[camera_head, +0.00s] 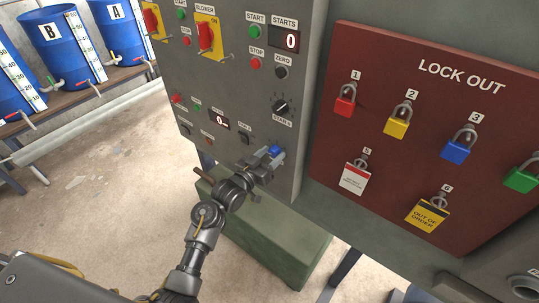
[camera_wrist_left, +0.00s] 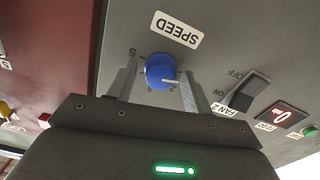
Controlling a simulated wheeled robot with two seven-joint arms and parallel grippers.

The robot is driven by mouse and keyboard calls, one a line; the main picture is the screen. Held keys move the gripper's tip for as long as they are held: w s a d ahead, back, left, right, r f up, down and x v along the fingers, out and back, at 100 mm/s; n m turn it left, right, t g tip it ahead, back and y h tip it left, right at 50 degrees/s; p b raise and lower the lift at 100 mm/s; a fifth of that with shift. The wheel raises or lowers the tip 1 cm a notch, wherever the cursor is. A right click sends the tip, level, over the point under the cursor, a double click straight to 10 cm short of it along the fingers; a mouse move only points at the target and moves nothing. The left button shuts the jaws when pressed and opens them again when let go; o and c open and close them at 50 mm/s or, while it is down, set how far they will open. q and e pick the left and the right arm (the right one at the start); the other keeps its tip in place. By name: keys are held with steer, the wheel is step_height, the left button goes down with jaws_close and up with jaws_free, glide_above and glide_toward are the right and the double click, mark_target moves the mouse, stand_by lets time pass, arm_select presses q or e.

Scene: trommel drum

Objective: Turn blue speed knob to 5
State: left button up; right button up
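The blue speed knob (camera_head: 276,150) is low on the right of the grey control panel. In the left wrist view the blue knob (camera_wrist_left: 159,71) sits below an upside-down SPEED label (camera_wrist_left: 176,30). A pale pointer line on it points right in that view; a small figure, seemingly a 5, is at its upper left. My left gripper (camera_head: 268,160) is at the knob. In the wrist view its two fingers (camera_wrist_left: 158,82) stand apart on either side of the knob, with a narrow gap visible at the left. Contact cannot be told. My right gripper is not in view.
A FAN 2 rocker switch (camera_wrist_left: 248,92) and a red display (camera_wrist_left: 284,113) are beside the knob. The red lock-out board (camera_head: 330,140) with several padlocks is to the right. A green box-shaped base (camera_head: 285,245) is below the panel. Blue barrels (camera_head: 62,45) stand far left.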

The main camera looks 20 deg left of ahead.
arm_select(q)
steer(key=c, duration=0.7)
steer(key=shift+a, duration=0.1)
steer(key=shift+c, duration=0.7)
